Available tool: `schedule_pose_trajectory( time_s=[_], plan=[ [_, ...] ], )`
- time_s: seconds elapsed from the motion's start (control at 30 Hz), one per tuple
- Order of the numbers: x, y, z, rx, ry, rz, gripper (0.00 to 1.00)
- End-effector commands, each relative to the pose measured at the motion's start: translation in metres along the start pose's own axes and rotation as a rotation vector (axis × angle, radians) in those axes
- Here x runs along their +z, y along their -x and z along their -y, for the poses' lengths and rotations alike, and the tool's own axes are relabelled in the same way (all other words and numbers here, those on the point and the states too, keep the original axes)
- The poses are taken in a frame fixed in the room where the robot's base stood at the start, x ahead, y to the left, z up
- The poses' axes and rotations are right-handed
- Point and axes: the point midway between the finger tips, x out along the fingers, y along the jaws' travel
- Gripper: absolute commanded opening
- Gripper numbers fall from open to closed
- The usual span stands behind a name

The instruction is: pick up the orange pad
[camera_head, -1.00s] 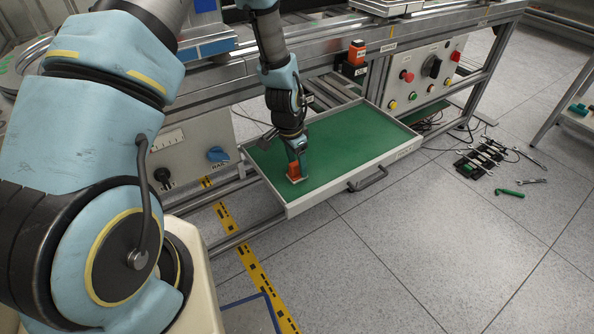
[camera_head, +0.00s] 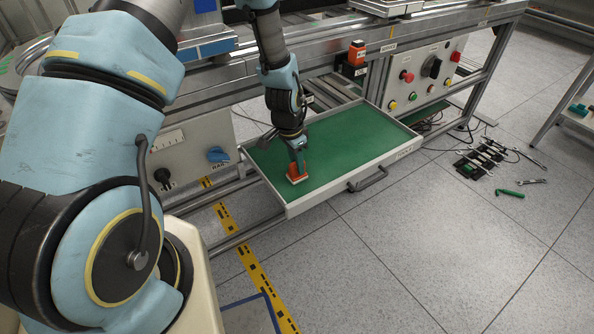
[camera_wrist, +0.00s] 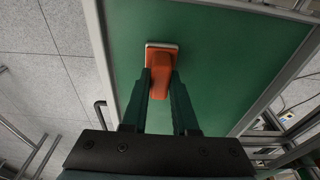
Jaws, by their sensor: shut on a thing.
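The orange pad (camera_head: 297,173) is a small orange block with a pale base edge, in the open drawer (camera_head: 350,134) with the green lining. In the wrist view the orange pad (camera_wrist: 161,62) lies between the two dark green fingers of my gripper (camera_wrist: 160,82). In the head view my gripper (camera_head: 298,163) points down at it from above, near the drawer's front left part. The fingers are shut on the orange pad. I cannot tell whether the pad touches the lining.
The drawer has a pale raised rim and a dark handle (camera_head: 368,179) at its front. Tools (camera_head: 488,158) lie on the floor to the right. The rest of the green lining is bare.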

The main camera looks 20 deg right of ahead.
Motion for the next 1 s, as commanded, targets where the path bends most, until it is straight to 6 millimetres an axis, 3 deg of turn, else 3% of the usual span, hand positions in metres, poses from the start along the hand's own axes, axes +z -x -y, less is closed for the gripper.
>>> schedule_pose_trajectory(
  time_s=[0.3,0.7,1.0],
  plan=[
    [-0.003,0.01,0.001,-0.002,0.0,-0.003,0.0],
    [-0.012,0.078,0.001,-0.003,0.0,-0.003,0.0],
    [-0.015,0.099,0.0,0.0,0.0,0.0,0.0]
  ],
)
